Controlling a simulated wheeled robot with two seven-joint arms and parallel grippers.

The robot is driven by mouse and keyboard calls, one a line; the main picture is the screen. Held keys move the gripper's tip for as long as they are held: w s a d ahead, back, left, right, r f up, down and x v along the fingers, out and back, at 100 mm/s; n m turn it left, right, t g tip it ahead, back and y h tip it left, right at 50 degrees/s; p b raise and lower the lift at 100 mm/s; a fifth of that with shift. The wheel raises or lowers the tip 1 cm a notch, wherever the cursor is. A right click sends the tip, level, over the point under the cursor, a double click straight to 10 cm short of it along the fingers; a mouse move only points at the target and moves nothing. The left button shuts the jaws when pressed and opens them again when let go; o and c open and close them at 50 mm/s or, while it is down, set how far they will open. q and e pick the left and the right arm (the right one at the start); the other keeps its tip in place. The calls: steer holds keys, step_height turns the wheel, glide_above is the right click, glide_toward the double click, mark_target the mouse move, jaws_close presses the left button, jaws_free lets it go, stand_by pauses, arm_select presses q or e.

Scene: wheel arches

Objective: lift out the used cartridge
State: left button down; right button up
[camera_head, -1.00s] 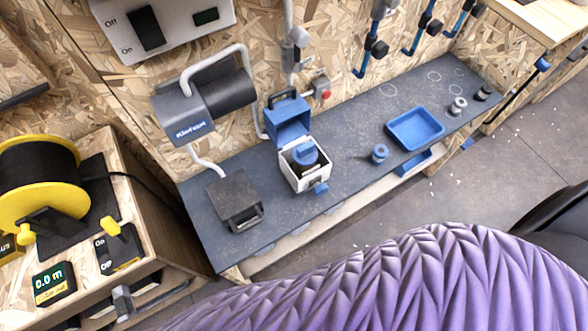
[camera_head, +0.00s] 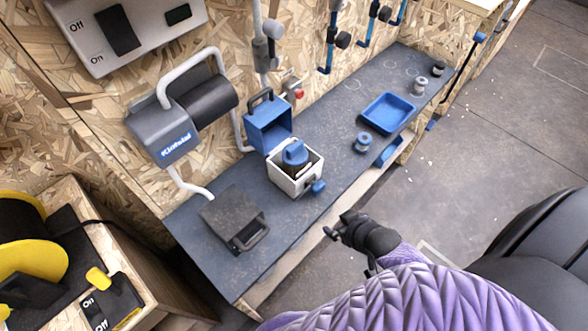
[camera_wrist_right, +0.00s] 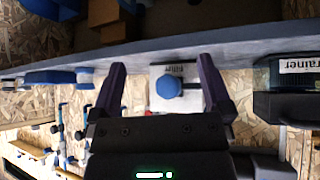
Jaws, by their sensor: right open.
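A white housing (camera_head: 282,184) stands on the dark bench with its blue lid (camera_head: 268,130) open. Inside sits a dark cartridge with a blue top (camera_head: 294,153), seemingly the used one; its lower part is hidden by the housing walls. A blue knob (camera_head: 318,186) is on the housing's front; it also shows in the right wrist view (camera_wrist_right: 169,87), framed between the fingers. My right gripper (camera_head: 336,223) is open and empty, in front of the bench edge, apart from the housing. My left gripper is not in view.
A blue tray (camera_head: 388,113) and a small blue spool-shaped part (camera_head: 362,143) lie right of the housing. A dark square block with a handle (camera_head: 233,220) lies left. A grey Kinfixlal-like labelled unit (camera_head: 165,135) hangs on the wall above. Floor in front is clear.

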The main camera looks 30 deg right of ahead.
steer(key=w+r+t+b, duration=0.1)
steer(key=w+r, duration=0.1)
steer(key=w+r+t+b, duration=0.1)
steer(key=w+r, duration=0.2)
steer(key=shift+w+a+r+y, duration=0.15)
steer(key=shift+w+r+y, duration=0.15)
steer(key=shift+y, duration=0.1)
steer(key=t+y+b, duration=0.1)
steer(key=t+b, duration=0.1)
glide_toward(297, 156)
steer(key=shift+w+f+n, duration=0.25)
steer(key=shift+f+n, duration=0.15)
steer(key=shift+f, duration=0.05)
steer(key=b+x, duration=0.5)
steer(key=x, duration=0.4)
steer(key=shift+r+b, duration=0.1)
steer(key=shift+b, duration=0.2)
steer(key=shift+w, duration=0.25)
steer(key=shift+r, duration=0.15)
steer(key=c, duration=1.2)
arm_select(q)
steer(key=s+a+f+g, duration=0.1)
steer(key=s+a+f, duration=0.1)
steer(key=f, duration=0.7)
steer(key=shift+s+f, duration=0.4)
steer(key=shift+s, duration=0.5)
arm_select(e)
jaws_close()
